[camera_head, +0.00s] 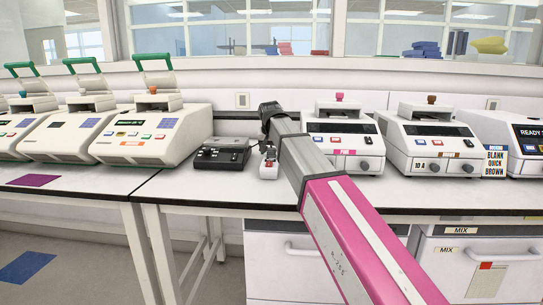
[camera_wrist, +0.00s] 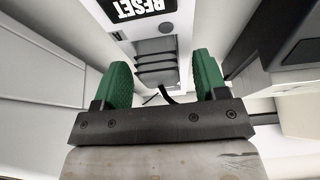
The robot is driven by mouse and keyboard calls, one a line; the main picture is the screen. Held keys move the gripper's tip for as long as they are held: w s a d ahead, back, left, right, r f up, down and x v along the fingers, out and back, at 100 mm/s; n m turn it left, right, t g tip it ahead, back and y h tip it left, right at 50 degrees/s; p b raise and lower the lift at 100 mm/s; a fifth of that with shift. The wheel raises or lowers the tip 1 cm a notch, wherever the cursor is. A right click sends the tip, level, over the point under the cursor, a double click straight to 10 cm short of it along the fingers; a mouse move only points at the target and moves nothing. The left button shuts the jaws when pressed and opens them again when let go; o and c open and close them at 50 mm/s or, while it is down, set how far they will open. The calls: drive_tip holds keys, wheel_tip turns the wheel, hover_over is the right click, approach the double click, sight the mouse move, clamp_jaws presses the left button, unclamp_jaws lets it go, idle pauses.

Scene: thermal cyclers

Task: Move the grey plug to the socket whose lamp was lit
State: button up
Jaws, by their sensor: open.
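In the wrist view my gripper (camera_wrist: 162,62) shows two green fingers spread apart. Between and beyond them is a grey ribbed block (camera_wrist: 155,70) on a pale panel, with a short black cable below it; it looks like the grey plug, but I cannot be sure. No finger visibly touches it. In the head view my arm reaches to the back of the bench, and the fingers are hidden. No socket is clearly visible there.
A dark control box (camera_head: 222,152) and a small white device with a red part (camera_head: 269,160) stand left of my arm. White cyclers (camera_head: 343,140) stand close on the right, green-handled ones (camera_head: 150,130) on the left. A pale wall flanks the gripper in the wrist view.

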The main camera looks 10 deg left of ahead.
drive_tip(key=c, duration=1)
drive_tip(key=shift+r, duration=0.1)
